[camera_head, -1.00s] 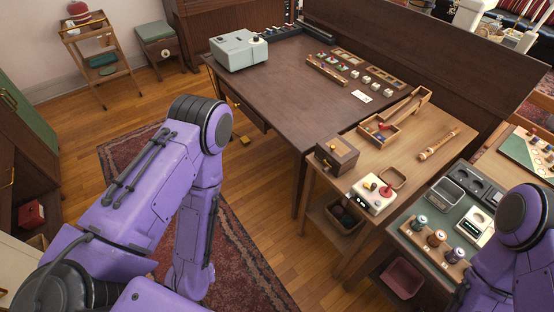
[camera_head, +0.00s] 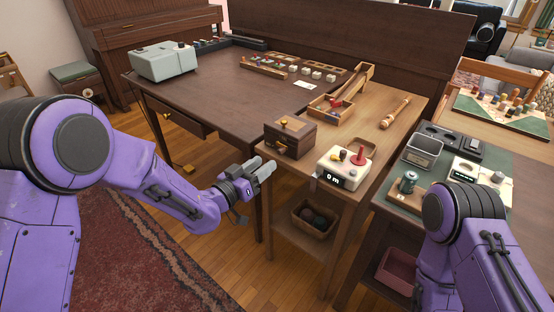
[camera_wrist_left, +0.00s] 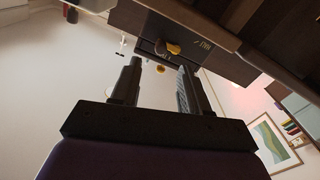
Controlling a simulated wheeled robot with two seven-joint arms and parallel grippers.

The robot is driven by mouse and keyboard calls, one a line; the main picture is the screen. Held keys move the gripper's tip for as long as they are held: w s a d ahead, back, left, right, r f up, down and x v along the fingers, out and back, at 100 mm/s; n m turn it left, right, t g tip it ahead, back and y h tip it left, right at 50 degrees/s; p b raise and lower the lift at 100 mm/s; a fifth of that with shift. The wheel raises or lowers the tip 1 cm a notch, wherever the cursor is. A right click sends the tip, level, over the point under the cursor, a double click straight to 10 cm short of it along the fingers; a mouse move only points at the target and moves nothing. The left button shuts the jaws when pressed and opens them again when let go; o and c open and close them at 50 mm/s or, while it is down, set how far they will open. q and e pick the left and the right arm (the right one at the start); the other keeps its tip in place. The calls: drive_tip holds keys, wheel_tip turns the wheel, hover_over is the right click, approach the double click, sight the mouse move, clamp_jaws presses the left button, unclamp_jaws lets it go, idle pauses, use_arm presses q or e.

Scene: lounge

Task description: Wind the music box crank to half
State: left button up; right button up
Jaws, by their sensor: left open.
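The music box looks to be the brown wooden box (camera_head: 298,139) at the near left corner of the light wood table. It has a brass knob on top and a small brass-coloured crank (camera_head: 280,150) on its front side. My left gripper (camera_head: 267,170) is open and empty, just in front of and slightly below the box in the head view. In the left wrist view, the crank's dark and yellow end (camera_wrist_left: 172,48) shows beyond the open fingers of my left gripper (camera_wrist_left: 160,70), apart from them. My right gripper is out of view; only its arm shows.
A wooden tray (camera_head: 332,107) and a flute-like instrument (camera_head: 395,112) lie behind. A basket (camera_head: 314,219) sits on the shelf below.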

sight(279, 153)
use_arm(q)
drive_tip(key=x, duration=0.7)
drive_tip(key=shift+w, duration=0.1)
drive_tip(key=shift+f, duration=0.1)
clamp_jaws()
drive_tip(key=shift+f, duration=0.1)
drive_tip(key=m+b, duration=0.1)
drive_tip(key=f+m+b, duration=0.1)
drive_tip(key=m, duration=0.1)
drive_tip(key=shift+m+b, duration=0.3)
drive_tip(key=shift+w+a+f+m+b, duration=0.15)
drive_tip(key=shift+m+b, duration=0.4)
drive_tip(key=shift+m, duration=0.3)
drive_tip(key=shift+s+f+m+b, duration=0.1)
drive_tip(key=shift+m+b, duration=0.4)
drive_tip(key=shift+m, duration=0.35)
